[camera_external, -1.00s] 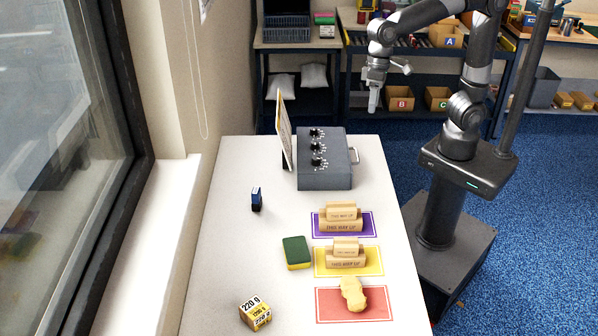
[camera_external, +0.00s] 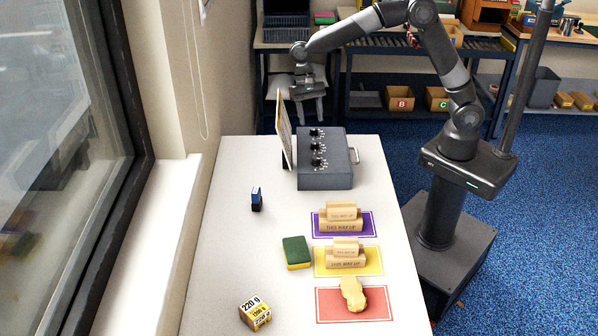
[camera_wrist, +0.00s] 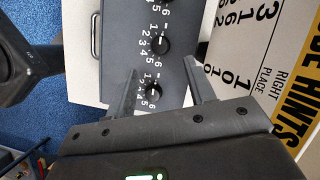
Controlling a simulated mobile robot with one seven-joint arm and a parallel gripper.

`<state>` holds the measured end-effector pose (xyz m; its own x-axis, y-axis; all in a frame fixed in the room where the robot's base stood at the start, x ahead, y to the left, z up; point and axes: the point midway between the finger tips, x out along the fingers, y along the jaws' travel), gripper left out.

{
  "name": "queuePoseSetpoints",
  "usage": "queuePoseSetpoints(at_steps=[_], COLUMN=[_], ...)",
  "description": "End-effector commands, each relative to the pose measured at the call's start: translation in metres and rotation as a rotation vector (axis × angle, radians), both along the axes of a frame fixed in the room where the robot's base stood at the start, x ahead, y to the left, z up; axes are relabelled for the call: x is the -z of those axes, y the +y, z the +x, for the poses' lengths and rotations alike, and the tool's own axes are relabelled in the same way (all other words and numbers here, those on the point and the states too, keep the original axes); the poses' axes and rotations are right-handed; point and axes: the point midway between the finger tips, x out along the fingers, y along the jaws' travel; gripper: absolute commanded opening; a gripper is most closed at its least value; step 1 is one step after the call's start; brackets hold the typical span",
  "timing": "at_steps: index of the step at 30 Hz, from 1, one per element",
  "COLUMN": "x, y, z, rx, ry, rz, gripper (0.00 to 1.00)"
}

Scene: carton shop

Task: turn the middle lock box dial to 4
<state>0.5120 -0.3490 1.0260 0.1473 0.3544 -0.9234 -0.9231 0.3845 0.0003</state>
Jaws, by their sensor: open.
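The lock box (camera_external: 325,178) is a grey box on the white table, with three black dials in a row on its sloped face. The middle dial (camera_external: 316,147) shows in the wrist view (camera_wrist: 158,45) with white numerals around it; I cannot tell which number it points to. A nearer dial (camera_wrist: 153,89) sits between my fingers in that view, and a third is cut off at the top edge. My gripper (camera_wrist: 160,66) is open and empty, its fingers apart over the box face. In the external view my gripper (camera_external: 300,88) hangs beyond the far end of the box.
A hint board (camera_external: 284,130) stands upright just left of the box, close to my right finger in the wrist view. A metal handle (camera_external: 353,156) sticks out on the box's right side. Blocks on coloured mats, a sponge (camera_external: 296,252) and a 220 g cube (camera_external: 255,313) lie nearer.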

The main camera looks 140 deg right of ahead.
Motion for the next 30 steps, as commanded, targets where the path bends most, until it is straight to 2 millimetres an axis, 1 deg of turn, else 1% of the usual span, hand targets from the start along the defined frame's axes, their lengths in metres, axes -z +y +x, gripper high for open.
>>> queuePoseSetpoints(at_steps=[1, 6, 12, 17, 25, 30], x=[0.01, 0.041, 0.066, 0.074, 0.075, 0.075], y=[0.004, 0.015, 0.025, 0.029, 0.029, 0.029], z=[0.001, 0.005, 0.01, 0.011, 0.012, 0.012], rx=[-0.001, -0.002, -0.001, -0.001, -0.001, -0.002], ry=[0.003, 0.003, 0.003, 0.001, 0.0, 0.0], rz=[0.002, 0.002, 0.001, -0.001, -0.001, -0.001], gripper=[0.5, 0.5, 0.5, 0.5, 0.5, 0.36])
